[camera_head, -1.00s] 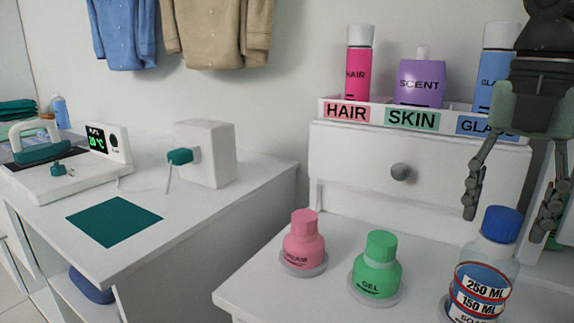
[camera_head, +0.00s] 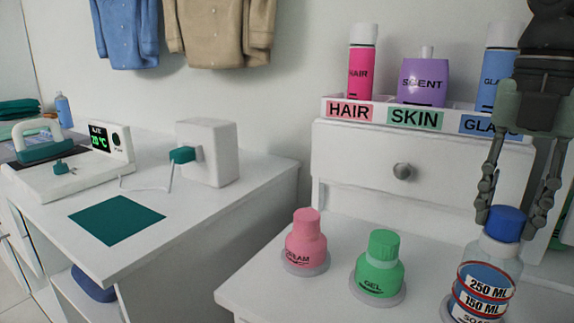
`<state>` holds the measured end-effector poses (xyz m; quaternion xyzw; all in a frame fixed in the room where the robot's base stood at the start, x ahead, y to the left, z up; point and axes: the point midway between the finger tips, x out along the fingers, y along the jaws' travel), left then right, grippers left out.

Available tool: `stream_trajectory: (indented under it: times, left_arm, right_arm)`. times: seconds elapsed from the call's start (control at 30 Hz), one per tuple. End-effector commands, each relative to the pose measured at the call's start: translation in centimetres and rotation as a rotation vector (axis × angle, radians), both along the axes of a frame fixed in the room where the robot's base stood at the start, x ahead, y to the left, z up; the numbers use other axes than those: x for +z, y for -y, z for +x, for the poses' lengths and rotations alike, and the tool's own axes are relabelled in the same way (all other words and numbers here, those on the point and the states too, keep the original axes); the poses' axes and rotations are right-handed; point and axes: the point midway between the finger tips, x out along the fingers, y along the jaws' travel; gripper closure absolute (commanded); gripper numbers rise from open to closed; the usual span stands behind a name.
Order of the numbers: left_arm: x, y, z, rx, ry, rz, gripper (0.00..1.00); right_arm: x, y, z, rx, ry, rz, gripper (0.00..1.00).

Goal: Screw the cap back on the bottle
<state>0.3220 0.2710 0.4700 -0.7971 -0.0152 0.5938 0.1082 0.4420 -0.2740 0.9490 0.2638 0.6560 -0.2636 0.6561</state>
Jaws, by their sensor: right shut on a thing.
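The soap bottle (camera_head: 484,284) stands upright at the front right of the white counter. It is clear, with red-edged labels reading 250 ML and 150 ML. Its blue cap (camera_head: 505,224) sits on the bottle's neck; I cannot tell how tightly. My right gripper (camera_head: 507,215) comes down from above, with its two dark fingers on either side of the cap, shut on it. My left gripper is not in view.
A pink cream bottle (camera_head: 306,240) and a green gel bottle (camera_head: 380,266) stand on round bases left of the soap bottle. Behind is a drawer unit (camera_head: 350,160) with a labelled tray (camera_head: 445,108) of bottles. A second counter (camera_head: 215,215) is at left.

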Motion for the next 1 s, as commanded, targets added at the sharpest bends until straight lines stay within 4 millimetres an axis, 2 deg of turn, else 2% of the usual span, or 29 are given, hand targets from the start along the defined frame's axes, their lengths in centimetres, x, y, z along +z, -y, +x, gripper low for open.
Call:
stream_trajectory:
  times: [0.03, 0.07, 0.17, 0.57, 1.0]
  left_arm:
    - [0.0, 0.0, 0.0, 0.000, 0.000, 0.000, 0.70]
    - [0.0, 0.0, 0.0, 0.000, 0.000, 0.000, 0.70]
    - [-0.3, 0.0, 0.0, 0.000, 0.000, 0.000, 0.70]
    - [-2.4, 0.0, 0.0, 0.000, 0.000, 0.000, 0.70]
    - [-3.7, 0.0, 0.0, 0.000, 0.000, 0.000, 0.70]
  right_arm:
    - [0.0, 0.0, 0.0, 0.000, 0.000, 0.000, 0.93]
    - [0.0, 0.0, 0.0, -0.001, 0.000, 0.000, 0.98]
    - [-0.1, 0.0, 0.0, -0.027, 0.000, -0.001, 0.98]
    - [-0.3, 0.0, 0.0, -0.378, 0.001, -0.003, 0.98]
    - [-0.2, 0.0, 0.0, -1.154, 0.000, 0.000, 0.98]
